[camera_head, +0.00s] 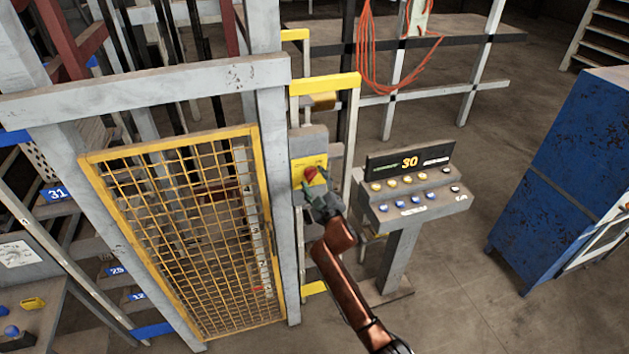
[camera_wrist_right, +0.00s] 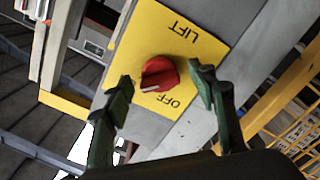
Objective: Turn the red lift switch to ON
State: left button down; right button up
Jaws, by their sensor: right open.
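The red lift switch (camera_head: 311,174) is a round knob on a yellow plate (camera_head: 322,162), mounted on a grey box beside the mesh gate. In the right wrist view the red knob (camera_wrist_right: 160,73) sits between the words LIFT and OFF, which appear upside down. A white mark on its edge lies near the OFF label. No ON label is visible. My right gripper (camera_head: 319,192) is at the switch. In the wrist view its two green fingers (camera_wrist_right: 160,84) are open, one on each side of the knob, with small gaps. My left gripper is not in view.
A yellow-framed mesh gate (camera_head: 190,230) stands left of the switch. A console (camera_head: 415,200) with several buttons and a display reading 30 stands to the right. A blue cabinet (camera_head: 560,170) is further right. Yellow rails (camera_head: 325,84) frame the switch post. Floor between console and cabinet is clear.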

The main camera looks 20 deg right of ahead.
jog(key=shift+s, duration=0.1)
jog(key=s, duration=1.1)
jog(key=shift+s+d, duration=0.2)
jog(key=shift+s, duration=0.2)
